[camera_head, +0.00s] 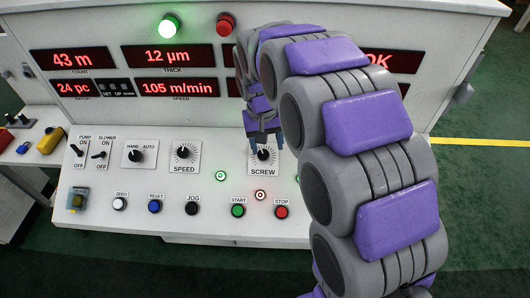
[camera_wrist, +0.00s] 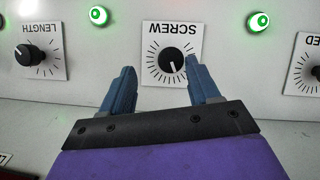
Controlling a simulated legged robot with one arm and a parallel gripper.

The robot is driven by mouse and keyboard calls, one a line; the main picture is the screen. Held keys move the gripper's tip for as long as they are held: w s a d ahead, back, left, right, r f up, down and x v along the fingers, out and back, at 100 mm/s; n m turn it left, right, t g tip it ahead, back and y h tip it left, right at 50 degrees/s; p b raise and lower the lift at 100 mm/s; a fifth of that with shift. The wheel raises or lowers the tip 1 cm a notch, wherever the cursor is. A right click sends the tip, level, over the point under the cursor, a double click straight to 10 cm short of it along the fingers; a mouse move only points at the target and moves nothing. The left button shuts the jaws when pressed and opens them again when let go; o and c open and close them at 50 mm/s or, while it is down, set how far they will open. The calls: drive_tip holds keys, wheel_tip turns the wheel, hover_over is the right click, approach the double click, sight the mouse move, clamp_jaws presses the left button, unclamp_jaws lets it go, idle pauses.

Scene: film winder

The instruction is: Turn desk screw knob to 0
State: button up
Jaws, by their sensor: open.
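The screw knob (camera_head: 263,154) is a black round knob with a white pointer line on a white dial plate marked SCREW, on the sloped desk panel. In the wrist view the screw knob (camera_wrist: 173,60) appears upside down, between and beyond the fingertips. My gripper (camera_head: 264,136) is at the knob in the head view. In the wrist view my gripper (camera_wrist: 160,68) has its two blue fingers apart, with nothing held between them. The right fingertip overlaps the dial plate's edge in the picture; I cannot tell whether it touches.
The SPEED knob (camera_head: 183,153) is left of SCREW. The LENGTH knob (camera_wrist: 29,55) shows in the wrist view. A green START button (camera_head: 238,210) and a red STOP button (camera_head: 281,212) sit below. Red displays (camera_head: 178,88) stand behind. My arm hides the panel's right part.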

sight(263, 154)
drive_tip(key=shift+d+f, duration=0.15)
drive_tip(key=shift+f, duration=0.65)
drive_tip(key=shift+s+f, duration=0.25)
drive_tip(key=shift+f, duration=0.1)
drive_tip(key=a+f, duration=0.1)
drive_tip(key=w+a, duration=0.1)
drive_tip(key=shift+a+f, duration=0.3)
drive_tip(key=shift+f, duration=0.05)
drive_tip(key=shift+s+a+r, duration=0.1)
drive_tip(key=shift+a, duration=0.05)
drive_tip(key=shift+s+d+r, duration=0.15)
drive_tip(key=shift+d, duration=0.5)
drive_tip(key=shift+c, duration=0.3)
drive_tip(key=shift+d, duration=0.55)
drive_tip(key=c, duration=0.3)
drive_tip(key=shift+a, duration=0.6)
drive_tip(key=c, duration=0.5)
drive_tip(key=shift+c, duration=0.6)
drive_tip(key=shift+d, duration=0.2)
drive_tip(key=shift+c, duration=0.3)
